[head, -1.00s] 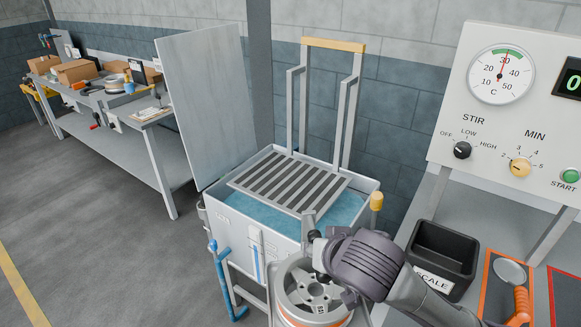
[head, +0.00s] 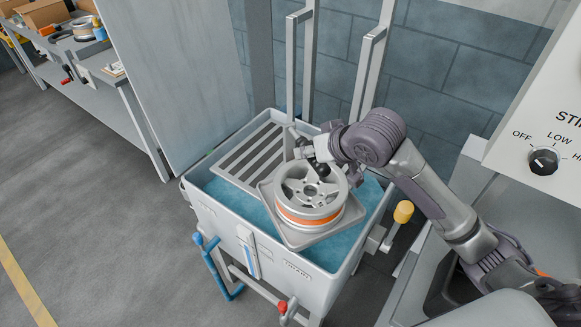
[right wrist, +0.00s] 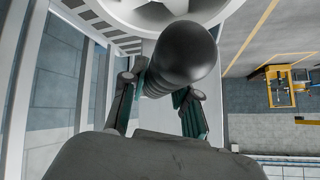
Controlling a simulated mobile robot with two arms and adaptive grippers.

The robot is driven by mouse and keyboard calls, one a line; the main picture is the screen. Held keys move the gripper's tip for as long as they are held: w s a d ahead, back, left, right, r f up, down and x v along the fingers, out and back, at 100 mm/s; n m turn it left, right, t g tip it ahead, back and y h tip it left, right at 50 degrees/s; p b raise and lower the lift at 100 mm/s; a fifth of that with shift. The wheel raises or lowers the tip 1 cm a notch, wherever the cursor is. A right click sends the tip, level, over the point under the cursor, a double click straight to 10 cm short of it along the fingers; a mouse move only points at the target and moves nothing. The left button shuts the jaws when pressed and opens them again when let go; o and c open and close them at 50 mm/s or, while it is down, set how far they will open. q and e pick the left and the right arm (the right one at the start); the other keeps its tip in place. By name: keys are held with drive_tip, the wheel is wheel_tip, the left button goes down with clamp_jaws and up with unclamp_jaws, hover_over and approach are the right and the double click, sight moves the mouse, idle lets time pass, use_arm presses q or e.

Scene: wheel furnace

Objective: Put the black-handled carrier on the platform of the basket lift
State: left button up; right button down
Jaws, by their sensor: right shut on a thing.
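The black-handled carrier (head: 296,238) is a grey square tray bearing a silver wheel with an orange band (head: 308,215). My right gripper (head: 322,168) is shut on its black handle; the handle's round black end (right wrist: 186,52) shows between the fingers in the right wrist view. The carrier is over the basin of blue liquid and looks roughly level. The slatted grey platform (head: 245,158) of the basket lift lies behind and left of it, partly hidden by the carrier. I cannot tell whether they touch. My left gripper is not in view.
The tank's rim (head: 215,222) surrounds the liquid. Two lift uprights (head: 290,65) stand at the back, with a tall grey panel (head: 178,75) to their left. A yellow-knobbed lever (head: 403,211) is at the tank's right, a blue-handled pipe (head: 212,255) at its front left.

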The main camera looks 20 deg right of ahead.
drive_tip(key=w+d+r+n+g+y+b, duration=0.2)
drive_tip(key=w+d+r+n+y+b, duration=0.15)
drive_tip(key=w+r+n, duration=0.45)
wheel_tip(320, 180, down, 8)
drive_tip(key=w+m+p, duration=0.1)
drive_tip(key=w+m, duration=0.1)
drive_tip(key=shift+w+a+f, duration=0.2)
drive_tip(key=shift+w+f, duration=0.05)
drive_tip(key=shift+w, duration=0.05)
drive_tip(key=c, duration=0.9)
unclamp_jaws()
drive_tip(key=shift+s+f+g, duration=0.15)
drive_tip(key=shift+f+g, duration=0.05)
drive_tip(key=shift+g, duration=0.1)
drive_tip(key=shift+c, duration=0.2)
drive_tip(key=shift+o, duration=0.4)
drive_tip(key=b+v, duration=0.1)
drive_tip(key=v, duration=0.6)
drive_tip(key=shift+d+r, duration=0.15)
